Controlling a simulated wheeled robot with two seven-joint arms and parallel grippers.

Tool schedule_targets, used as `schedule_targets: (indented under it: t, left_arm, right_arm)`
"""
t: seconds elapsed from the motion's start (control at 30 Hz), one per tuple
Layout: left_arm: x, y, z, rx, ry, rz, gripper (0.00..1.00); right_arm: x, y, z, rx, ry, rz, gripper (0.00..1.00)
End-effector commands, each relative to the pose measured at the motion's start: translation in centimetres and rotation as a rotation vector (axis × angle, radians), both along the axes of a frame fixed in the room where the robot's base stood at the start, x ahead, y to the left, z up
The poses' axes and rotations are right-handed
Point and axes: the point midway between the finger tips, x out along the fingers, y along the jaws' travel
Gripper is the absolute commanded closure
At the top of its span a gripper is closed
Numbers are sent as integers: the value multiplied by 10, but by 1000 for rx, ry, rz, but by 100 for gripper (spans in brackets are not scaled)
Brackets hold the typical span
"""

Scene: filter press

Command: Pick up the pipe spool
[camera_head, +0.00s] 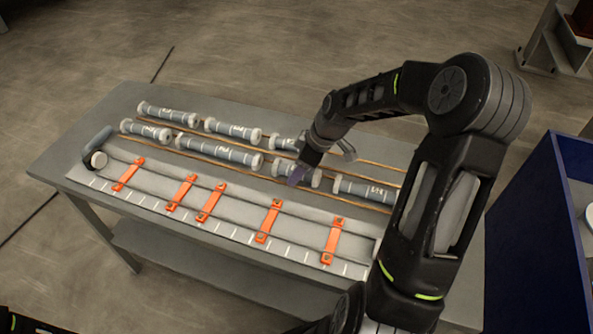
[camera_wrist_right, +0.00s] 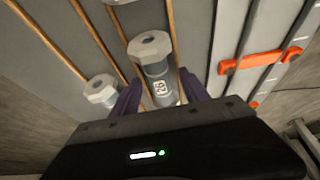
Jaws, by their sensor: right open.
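Several grey pipe spools with pale hexagonal end flanges lie in two rows on wooden rails on the table (camera_head: 62,160). Back-row spools include one at the left (camera_head: 166,113); the front row includes a middle spool (camera_head: 215,149) and a right one (camera_head: 362,190). My right gripper (camera_head: 300,176) is open, low over a front-row spool right of the middle, partly hiding it. In the right wrist view, a labelled spool (camera_wrist_right: 156,72) lies between the open purple fingers (camera_wrist_right: 160,95); I cannot tell whether they touch it. My left gripper is not in view.
A white marked strip with orange clamps (camera_head: 268,221) runs along the table's front. A grey elbow piece (camera_head: 96,148) sits at its left end. A blue bin (camera_head: 540,240) stands at the right. Neighbouring spools lie close to my right gripper.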

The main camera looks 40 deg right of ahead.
Motion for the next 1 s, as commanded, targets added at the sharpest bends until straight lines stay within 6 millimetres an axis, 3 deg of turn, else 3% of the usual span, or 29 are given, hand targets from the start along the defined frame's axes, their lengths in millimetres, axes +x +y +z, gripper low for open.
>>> schedule_targets:
  t: [0.57, 1.0]
  left_arm:
    - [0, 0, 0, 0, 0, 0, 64]
    - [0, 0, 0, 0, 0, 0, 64]
  right_arm:
    - [0, 0, 0, -1, -1, 0, 47]
    - [0, 0, 0, -1, -1, 0, 83]
